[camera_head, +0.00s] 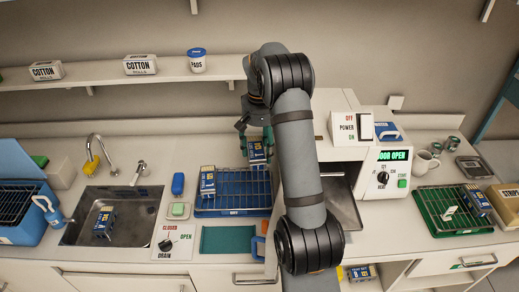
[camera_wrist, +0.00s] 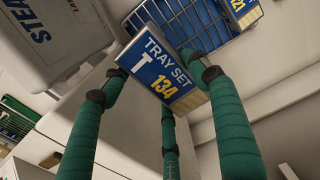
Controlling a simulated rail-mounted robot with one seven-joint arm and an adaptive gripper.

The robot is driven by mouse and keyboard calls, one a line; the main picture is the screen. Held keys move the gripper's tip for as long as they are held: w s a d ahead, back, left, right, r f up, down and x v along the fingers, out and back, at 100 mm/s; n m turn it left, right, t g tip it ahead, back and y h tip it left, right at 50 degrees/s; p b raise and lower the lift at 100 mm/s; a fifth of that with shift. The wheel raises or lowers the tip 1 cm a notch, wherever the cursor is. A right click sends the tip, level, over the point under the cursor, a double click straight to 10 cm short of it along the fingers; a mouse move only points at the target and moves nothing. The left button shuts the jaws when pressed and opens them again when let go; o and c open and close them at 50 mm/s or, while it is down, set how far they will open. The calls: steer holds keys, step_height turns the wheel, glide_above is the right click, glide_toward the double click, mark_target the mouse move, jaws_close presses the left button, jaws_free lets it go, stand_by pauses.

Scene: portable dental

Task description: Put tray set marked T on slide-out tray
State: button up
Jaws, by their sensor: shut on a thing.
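My gripper (camera_head: 255,132) with green fingers is shut on a blue and white tray set (camera_head: 258,153), above the blue wire rack (camera_head: 232,212). In the wrist view this tray set (camera_wrist: 162,66) reads "TRAY SET T 134", and my gripper (camera_wrist: 157,84) has fingers on both sides of it. A metal tray (camera_head: 345,207) juts from the open machine (camera_head: 345,160) whose display reads "DOOR OPEN". My arm covers part of the tray's left side.
Another tray set (camera_head: 207,182) stands in the blue rack's left part. One lies in the sink (camera_head: 112,243), and another is at the green rack (camera_head: 440,222) on the right. A teal mat (camera_head: 225,240) lies in front of the blue rack. The machine's control panel (camera_head: 390,175) stands beside its opening.

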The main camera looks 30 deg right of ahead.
mark_target(259, 147)
step_height(259, 147, up, 11)
steer(key=p, duration=0.8)
steer(key=shift+f, duration=0.2)
